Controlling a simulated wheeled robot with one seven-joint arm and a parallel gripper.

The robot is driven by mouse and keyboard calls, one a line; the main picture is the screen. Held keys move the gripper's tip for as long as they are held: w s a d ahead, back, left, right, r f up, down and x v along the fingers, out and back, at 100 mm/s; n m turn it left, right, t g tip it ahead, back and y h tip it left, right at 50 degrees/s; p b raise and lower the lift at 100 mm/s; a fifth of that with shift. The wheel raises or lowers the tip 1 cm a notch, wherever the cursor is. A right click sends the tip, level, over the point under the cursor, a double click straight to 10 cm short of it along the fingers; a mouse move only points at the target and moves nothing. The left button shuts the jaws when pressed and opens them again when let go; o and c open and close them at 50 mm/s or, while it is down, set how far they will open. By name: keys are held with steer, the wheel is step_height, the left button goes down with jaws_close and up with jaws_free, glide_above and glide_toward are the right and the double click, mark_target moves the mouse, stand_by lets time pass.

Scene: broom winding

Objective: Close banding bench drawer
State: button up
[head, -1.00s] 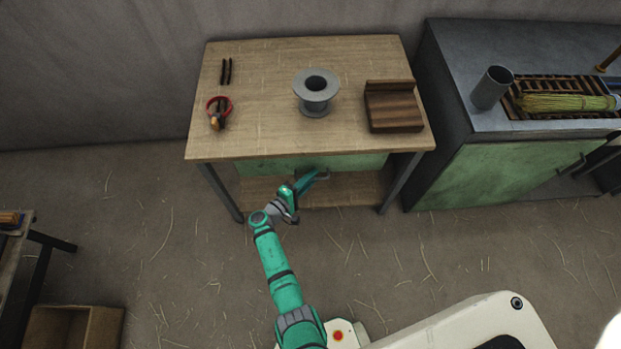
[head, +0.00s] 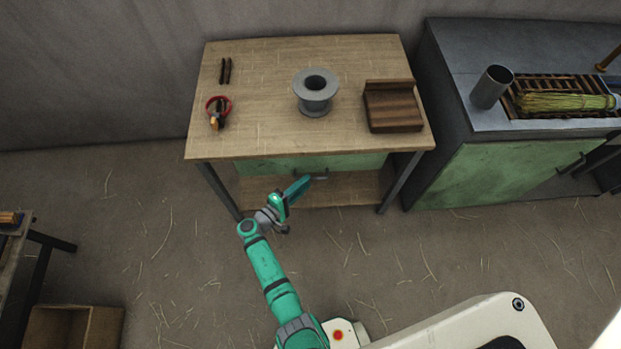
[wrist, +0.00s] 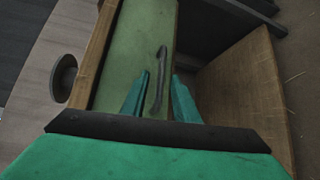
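The banding bench (head: 270,100) has a wooden top, with a pale green drawer (head: 350,162) under its front edge. The drawer front looks flush beneath the top, and no drawer interior shows. Its dark bar handle (head: 320,179) sits just right of my gripper's tips in the head view. In the wrist view the green drawer front (wrist: 125,55) and its handle (wrist: 161,68) show ahead of my gripper (wrist: 160,88). The two teal fingers are apart, with the handle's near end appearing between them. I see no grip on it. My gripper also shows in the head view (head: 305,184).
A grey spool (head: 316,92), red-handled pliers (head: 217,113) and a dark wooden block (head: 392,108) rest on the bench top. A lower shelf (head: 350,190) lies beneath the drawer. A green-fronted cabinet (head: 500,172) stands at right. Floor in front is clear.

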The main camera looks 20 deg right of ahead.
steer(key=f+v, duration=0.1)
steer(key=v, duration=0.5)
steer(key=shift+r, duration=0.4)
steer(key=shift+s+a, duration=0.1)
steer(key=shift+f, duration=0.1)
steer(key=s+f+y, duration=0.6)
steer(key=s+f, duration=0.3)
steer(key=s, duration=0.3)
steer(key=s+a+t+y, duration=0.1)
steer(key=s+a+y, duration=0.25)
steer(key=s, duration=0.65)
steer(key=s+a+r+m+t+y, duration=0.1)
steer(key=s+a+r+m+y, duration=0.2)
steer(key=r, duration=0.5)
steer(key=s+a+r+t+y, duration=0.2)
steer(key=s+r, duration=0.2)
steer(key=r, duration=0.3)
steer(key=s+r+m+t, duration=0.3)
steer(key=r+m, duration=0.1)
steer(key=r, duration=1.5)
steer(key=shift+r+t, duration=0.25)
steer(key=shift+t, duration=0.15)
steer(key=shift+s+a, duration=0.1)
